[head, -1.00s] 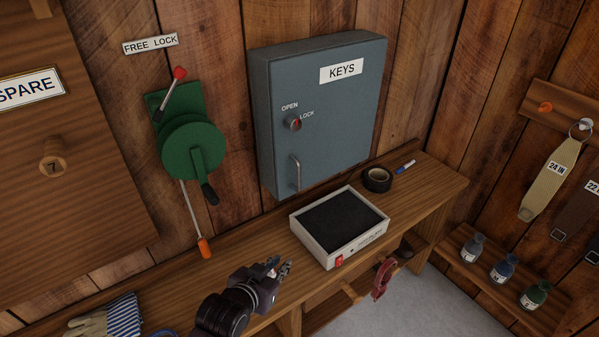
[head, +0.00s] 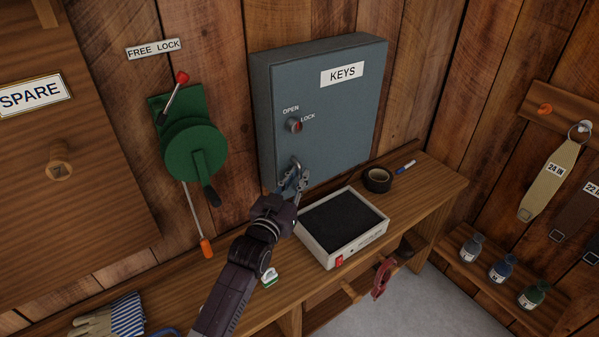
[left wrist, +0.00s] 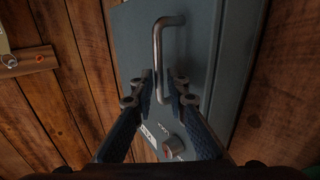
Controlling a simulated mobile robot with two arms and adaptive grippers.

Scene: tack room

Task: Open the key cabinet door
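The grey-blue key cabinet (head: 340,110) hangs on the plank wall with its door shut. Its front has a KEYS label, a round knob (head: 295,126) between OPEN and LOCK markings, and a metal bar handle below. I cannot tell the knob's exact setting. My left gripper (head: 294,180) is at the handle and hides most of it in the head view. In the left wrist view the open fingers (left wrist: 162,78) stand on either side of the handle bar (left wrist: 158,60), with a gap visible. The knob also shows there (left wrist: 173,146). My right gripper is not in view.
A white-framed box with a black top (head: 342,228) stands on the wooden bench close to my left gripper. Black tape (head: 377,180) and a marker (head: 405,167) lie behind it. A green crank device (head: 192,148) is on the wall left of the cabinet. Gloves (head: 108,317) lie front left.

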